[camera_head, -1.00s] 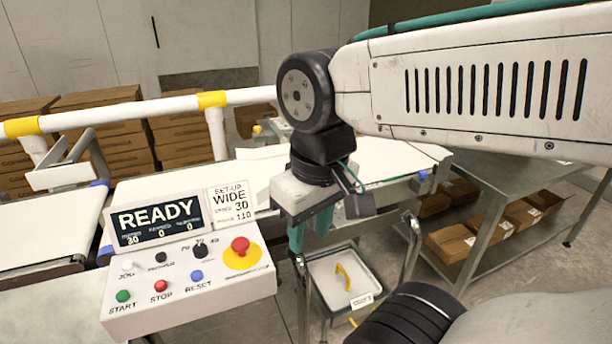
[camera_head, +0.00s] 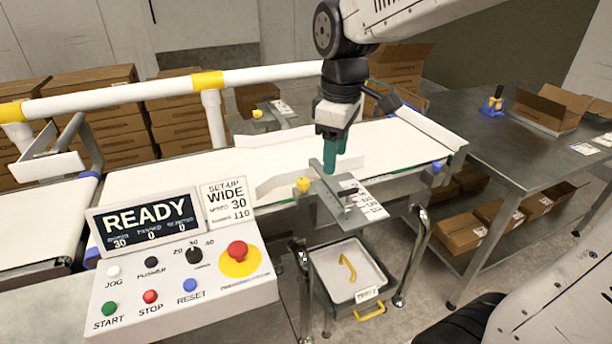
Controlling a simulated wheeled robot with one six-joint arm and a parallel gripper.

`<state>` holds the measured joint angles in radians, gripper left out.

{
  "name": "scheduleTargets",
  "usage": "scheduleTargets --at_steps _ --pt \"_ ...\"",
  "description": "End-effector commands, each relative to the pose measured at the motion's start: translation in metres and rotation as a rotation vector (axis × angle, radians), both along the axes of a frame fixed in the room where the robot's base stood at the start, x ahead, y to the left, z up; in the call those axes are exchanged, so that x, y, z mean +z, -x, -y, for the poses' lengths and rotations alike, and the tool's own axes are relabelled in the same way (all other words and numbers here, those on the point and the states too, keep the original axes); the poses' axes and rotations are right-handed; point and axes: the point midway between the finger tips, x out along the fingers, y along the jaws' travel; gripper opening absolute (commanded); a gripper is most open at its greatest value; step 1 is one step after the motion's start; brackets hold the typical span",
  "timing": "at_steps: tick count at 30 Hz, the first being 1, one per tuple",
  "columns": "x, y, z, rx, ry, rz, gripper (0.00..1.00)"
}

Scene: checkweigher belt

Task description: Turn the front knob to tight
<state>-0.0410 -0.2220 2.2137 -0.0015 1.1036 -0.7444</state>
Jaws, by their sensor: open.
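A small yellow knob (camera_head: 303,184) sits on the near side of the belt, at the left of a metal bracket plate (camera_head: 348,204) with a printed scale label. I take it as the front knob; how it is turned cannot be read. A second yellow knob (camera_head: 257,114) is on the far side of the belt. My gripper (camera_head: 333,164), with teal fingers pointing down, is just above and right of the front knob, over the bracket. It is open, seems empty and appears apart from the knob. The gap between its fingers is hard to see from here.
A control panel (camera_head: 237,291) with a READY screen (camera_head: 148,222) and a red stop button (camera_head: 238,250) stands at front left. The white belt (camera_head: 400,140) and its angled guides lie around the bracket. A steel table (camera_head: 470,120) is at right.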

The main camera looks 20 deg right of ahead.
Motion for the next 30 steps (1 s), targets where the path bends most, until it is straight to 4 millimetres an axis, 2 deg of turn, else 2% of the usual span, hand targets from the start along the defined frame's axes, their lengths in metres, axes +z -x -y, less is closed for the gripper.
scheduleTargets --at_steps 1,3,6,10,15,24,30 --pt "-0.010 -0.024 -0.003 0.086 0.003 -0.016 0.52" --pt "-0.021 -0.052 -0.007 0.204 0.007 -0.025 0.52" --pt "-0.037 -0.084 -0.011 0.343 0.010 -0.036 0.52" --pt "-0.052 -0.111 -0.014 0.463 0.012 -0.042 0.52" --pt "-0.065 -0.122 -0.016 0.523 0.012 -0.047 0.52" --pt "-0.111 -0.121 -0.016 0.524 0.012 -0.049 0.52" --pt "-0.133 -0.121 -0.016 0.524 0.012 -0.048 0.52"
